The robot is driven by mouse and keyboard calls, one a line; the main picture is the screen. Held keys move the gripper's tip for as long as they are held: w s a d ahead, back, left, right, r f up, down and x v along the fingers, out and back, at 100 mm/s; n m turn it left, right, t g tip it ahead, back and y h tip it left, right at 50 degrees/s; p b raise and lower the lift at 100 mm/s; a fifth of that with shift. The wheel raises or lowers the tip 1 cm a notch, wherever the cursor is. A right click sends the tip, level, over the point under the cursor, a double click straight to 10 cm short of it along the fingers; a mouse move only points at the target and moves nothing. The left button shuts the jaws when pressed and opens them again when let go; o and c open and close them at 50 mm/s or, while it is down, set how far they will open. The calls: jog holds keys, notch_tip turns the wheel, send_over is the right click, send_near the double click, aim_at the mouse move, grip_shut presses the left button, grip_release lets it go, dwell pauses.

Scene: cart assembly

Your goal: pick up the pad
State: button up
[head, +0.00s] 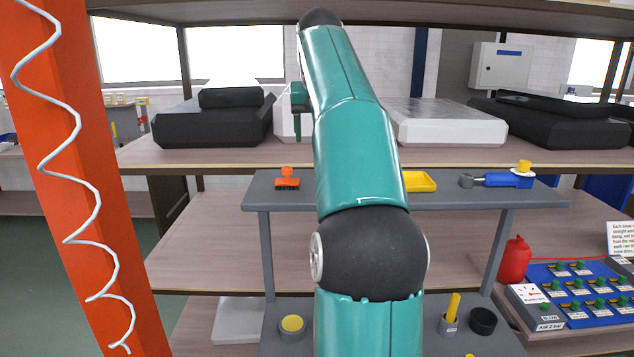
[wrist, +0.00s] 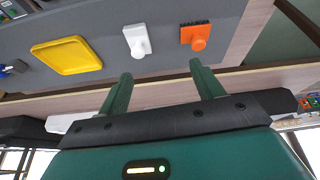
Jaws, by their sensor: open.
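In the wrist view, a small white piece with a flat plate and a round knob (wrist: 138,41) lies on the grey shelf; it looks like the pad, though I cannot be sure. An orange piece with a knob and dark bristles (wrist: 196,37) is to its right. My gripper (wrist: 160,70) is open and empty, its two green fingers apart. The white piece shows beyond the fingertips, between them and nearer the left one, not touched. In the head view my arm hides the white piece, and the fingers are not clearly seen.
A yellow tray (wrist: 68,56) lies left of the white piece. A blue tool (head: 508,180) is at the grey shelf's right end. Above, the wooden shelf (head: 225,154) bears black and white bulky items. An orange post (head: 85,200) with a coiled hose stands at left.

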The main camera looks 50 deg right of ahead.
jog(key=s+d+m, duration=0.1)
jog(key=s+d, duration=0.2)
jog(key=d, duration=0.2)
jog(key=x, duration=0.8)
jog(key=shift+w+a, duration=0.1)
jog(key=shift+a, duration=0.05)
jog(key=x, duration=0.5)
jog(key=shift+w+a+f, duration=0.15)
jog(key=shift+a+f, duration=0.15)
jog(key=shift+a, duration=0.05)
jog(key=c, duration=1.2)
jog(key=shift+o, duration=0.2)
